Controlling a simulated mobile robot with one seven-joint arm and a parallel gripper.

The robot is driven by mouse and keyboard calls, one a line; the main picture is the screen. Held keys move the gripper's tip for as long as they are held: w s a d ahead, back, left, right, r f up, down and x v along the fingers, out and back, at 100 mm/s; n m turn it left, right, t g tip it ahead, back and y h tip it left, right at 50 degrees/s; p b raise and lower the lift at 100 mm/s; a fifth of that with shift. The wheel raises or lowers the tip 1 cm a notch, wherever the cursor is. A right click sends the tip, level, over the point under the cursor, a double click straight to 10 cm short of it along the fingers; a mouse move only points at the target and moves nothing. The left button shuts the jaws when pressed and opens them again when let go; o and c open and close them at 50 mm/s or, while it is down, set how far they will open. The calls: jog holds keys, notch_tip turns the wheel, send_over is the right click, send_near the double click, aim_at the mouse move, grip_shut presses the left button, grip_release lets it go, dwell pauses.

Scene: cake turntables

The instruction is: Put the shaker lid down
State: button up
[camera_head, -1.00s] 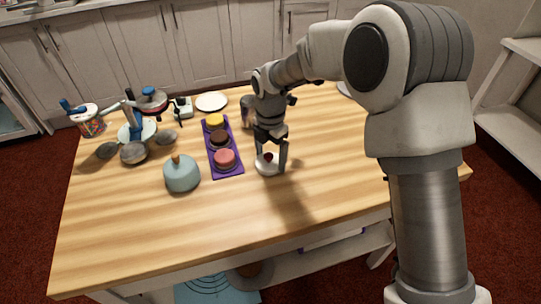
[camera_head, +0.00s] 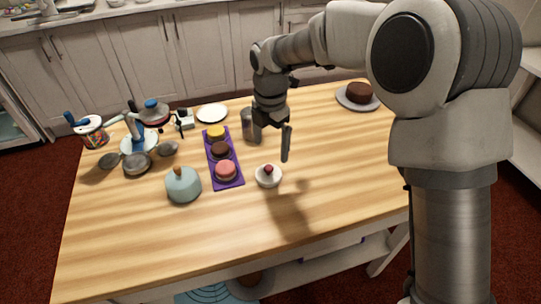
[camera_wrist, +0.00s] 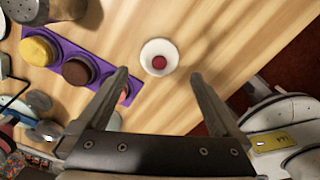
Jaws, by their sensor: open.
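The shaker lid (camera_head: 262,180), a small round white piece with a dark red knob in the middle, rests on the wooden tabletop, to the right of the pink cake. It also shows in the wrist view (camera_wrist: 147,52), beyond my fingertips, with nothing holding it. My gripper (camera_head: 271,148) is open and empty above the table, apart from the lid. In the wrist view its two fingers (camera_wrist: 160,75) are spread wide. A grey metal shaker (camera_head: 247,122) stands partly hidden behind my gripper.
A purple tray (camera_head: 236,183) with yellow, brown and pink cakes lies left of the lid. Turntables and utensils crowd the back left, beside a white plate (camera_head: 212,113). A chocolate cake (camera_head: 360,92) stands back right. The front is clear.

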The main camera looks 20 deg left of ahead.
jog(key=shift+r, duration=1.65)
jog(key=s+d+r+m+t, duration=0.1)
jog(key=s+d+r+m, duration=0.1)
jog(key=d+r+m, duration=0.4)
jog(key=s+d+r+m+t, duration=0.1)
jog(key=d+r+m, duration=0.25)
jog(key=d, duration=0.45)
jog(key=s+d+r+m+t, duration=0.1)
jog(key=s+d+r+m, duration=0.15)
jog(key=d+m, duration=0.4)
jog(key=s+d+m+t, duration=0.2)
jog(key=s+d+m, duration=1)
jog(key=d+m, duration=0.2)
jog(key=shift+s+d+r+m+t, duration=0.25)
jog(key=shift+s+d+m+t, duration=0.1)
jog(key=shift+m, duration=0.55)
